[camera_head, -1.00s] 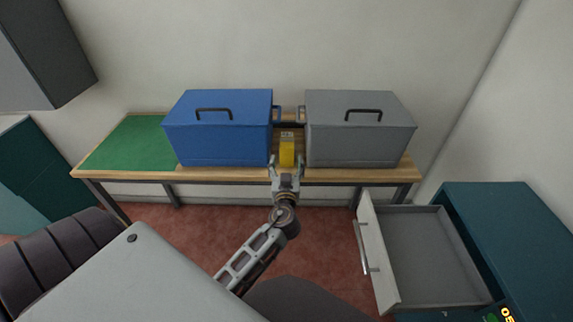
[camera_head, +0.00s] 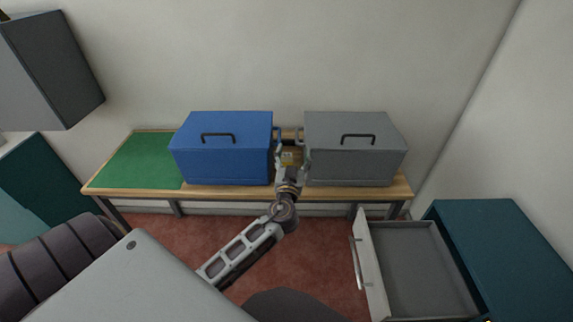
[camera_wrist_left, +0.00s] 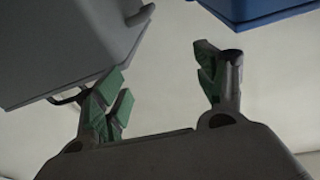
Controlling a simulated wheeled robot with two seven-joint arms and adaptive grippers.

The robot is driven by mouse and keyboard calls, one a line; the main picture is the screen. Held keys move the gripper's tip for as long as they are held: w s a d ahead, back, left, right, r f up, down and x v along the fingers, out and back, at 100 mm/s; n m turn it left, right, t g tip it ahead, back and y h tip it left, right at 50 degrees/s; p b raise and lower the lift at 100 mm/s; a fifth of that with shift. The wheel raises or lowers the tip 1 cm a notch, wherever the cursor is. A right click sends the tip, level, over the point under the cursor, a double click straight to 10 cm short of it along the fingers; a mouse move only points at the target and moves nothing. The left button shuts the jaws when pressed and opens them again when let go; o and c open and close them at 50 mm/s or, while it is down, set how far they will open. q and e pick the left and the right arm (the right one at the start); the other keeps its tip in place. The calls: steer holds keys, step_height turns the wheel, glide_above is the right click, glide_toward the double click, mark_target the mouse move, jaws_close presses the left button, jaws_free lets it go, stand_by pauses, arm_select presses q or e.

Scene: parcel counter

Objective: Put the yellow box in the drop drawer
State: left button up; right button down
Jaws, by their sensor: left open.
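My right gripper is not in view.
The blue case (camera_head: 222,150) and the grey case (camera_head: 355,155) stand close on both sides of the left gripper. A green mat (camera_head: 140,160) covers the table's left end. The drawer's teal cabinet (camera_head: 510,250) is at the right. Open floor lies before the table.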

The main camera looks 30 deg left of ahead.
arm_select(q)
steer(key=s+f+m+g+p, duration=0.1)
steer(key=f+m+g, duration=0.2)
steer(key=m, duration=1.3)
steer(key=s+f+m+g+h+p, duration=0.1)
steer(key=f+m, duration=0.3)
steer(key=m, duration=1.3)
steer(key=shift+s+a+m+g+p, duration=0.3)
steer(key=shift+s+g+p, duration=0.4)
steer(key=shift+g, duration=0.2)
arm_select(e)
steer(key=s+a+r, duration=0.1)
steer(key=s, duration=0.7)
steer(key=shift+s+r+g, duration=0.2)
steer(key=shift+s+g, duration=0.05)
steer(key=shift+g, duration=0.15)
arm_select(q)
steer(key=shift+f, duration=0.1)
